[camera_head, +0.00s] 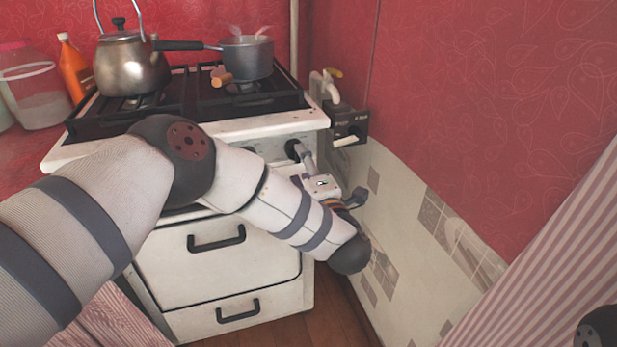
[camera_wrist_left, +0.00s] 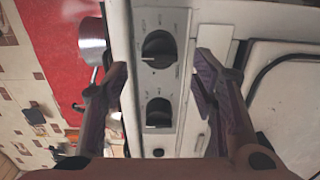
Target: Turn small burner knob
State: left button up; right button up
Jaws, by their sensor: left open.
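The stove's front panel (camera_wrist_left: 143,20) carries dark round knobs with white pointer marks. In the left wrist view, one knob (camera_wrist_left: 160,48) is near the top and another knob (camera_wrist_left: 158,113) sits lower, between the fingers. In the head view, a dark knob (camera_head: 293,149) shows at the panel's right end, beside my left gripper (camera_head: 304,166). My left gripper, also in the left wrist view (camera_wrist_left: 162,68), is open and empty, its fingers on either side of the knob row. I cannot tell which knob is for the small burner. My left arm hides part of the panel.
Oven door handles (camera_head: 217,238) jut out below the panel.

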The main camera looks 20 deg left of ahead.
pick_arm(q)
jog(key=v, duration=0.7)
jog(key=shift+s+d, duration=0.25)
jog(key=shift+s, duration=0.1)
jog(key=s+f+m+g+h+p, duration=0.55)
jog(key=s+f+m+h, duration=0.45)
jog(key=s+f+m, duration=0.7)
jog(key=s+a+m+g, duration=0.2)
jog(key=s+a+g, duration=0.1)
jog(key=s, duration=0.7)
jog(key=s+a+m+g+p, duration=0.1)
jog(key=s+a+m+g, duration=0.2)
jog(key=s, duration=0.8)
jog(key=s+a+m+g+p, duration=0.1)
jog(key=s+g, duration=0.4)
jog(key=s, duration=0.5)
jog(key=shift+s+a+m, duration=0.35)
jog(key=shift+a+m, duration=0.35)
jog(key=shift+a, duration=0.45)
pick_arm(e)
jog(key=w+r+t, duration=0.3)
jog(key=w+r, duration=0.4)
jog(key=r, duration=0.1)
jog(key=shift+w+r, duration=0.25)
jog(key=shift+w, duration=0.1)
pick_arm(q)
jog(key=shift+g, duration=0.25)
